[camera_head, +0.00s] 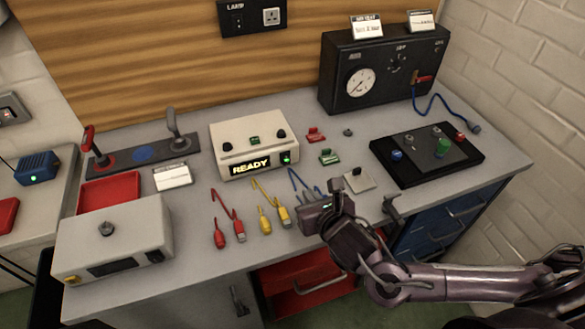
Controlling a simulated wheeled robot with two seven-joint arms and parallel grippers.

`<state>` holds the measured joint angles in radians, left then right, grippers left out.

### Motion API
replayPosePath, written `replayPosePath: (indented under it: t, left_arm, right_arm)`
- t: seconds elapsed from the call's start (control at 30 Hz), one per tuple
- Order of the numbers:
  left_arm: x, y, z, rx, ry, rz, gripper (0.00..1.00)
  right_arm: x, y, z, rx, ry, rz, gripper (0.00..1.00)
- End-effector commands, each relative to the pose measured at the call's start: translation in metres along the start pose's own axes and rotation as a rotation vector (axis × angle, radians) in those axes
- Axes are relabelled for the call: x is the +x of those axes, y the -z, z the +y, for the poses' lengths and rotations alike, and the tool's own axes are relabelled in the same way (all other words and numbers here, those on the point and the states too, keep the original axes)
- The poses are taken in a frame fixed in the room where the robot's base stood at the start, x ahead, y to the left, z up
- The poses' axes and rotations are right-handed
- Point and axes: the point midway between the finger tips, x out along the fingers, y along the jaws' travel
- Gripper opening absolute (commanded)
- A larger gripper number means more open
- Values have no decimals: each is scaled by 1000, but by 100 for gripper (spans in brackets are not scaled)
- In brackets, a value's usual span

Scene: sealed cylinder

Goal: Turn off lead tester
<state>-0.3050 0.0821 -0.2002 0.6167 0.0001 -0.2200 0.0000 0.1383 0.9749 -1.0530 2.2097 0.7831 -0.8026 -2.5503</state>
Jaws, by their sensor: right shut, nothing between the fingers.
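The lead tester appears to be the cream box (254,145) at the middle back of the bench. Its display (250,165) reads READY, and a small switch (286,158) at its front right glows green. Red leads (227,220), yellow leads (270,207) and a partly hidden blue lead (296,182) lie in front of it. My right gripper (314,212) is shut and empty over the front of the bench, right of the yellow leads and in front of the tester, apart from its switch. My left gripper is out of view.
A black gauge box (382,66) stands at the back right, with a black panel of knobs (427,153) before it. A small plate with a black knob (357,180) lies near my right gripper. A cream box (113,240) and red tray (108,192) are at left.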

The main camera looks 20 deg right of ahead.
Motion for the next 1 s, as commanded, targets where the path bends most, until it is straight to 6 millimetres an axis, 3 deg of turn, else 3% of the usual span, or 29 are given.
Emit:
replayPosePath:
  t: [0.27, 0.7, 1.0]
  left_arm:
    - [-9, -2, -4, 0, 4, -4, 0]
    - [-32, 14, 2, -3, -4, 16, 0]
    - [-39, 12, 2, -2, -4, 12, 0]
  right_arm:
    - [25, -4, -1, 0, 3, -3, 0]
    - [110, -7, 0, 2, 2, -2, 0]
    - [136, -12, 0, 0, 0, -1, 0]
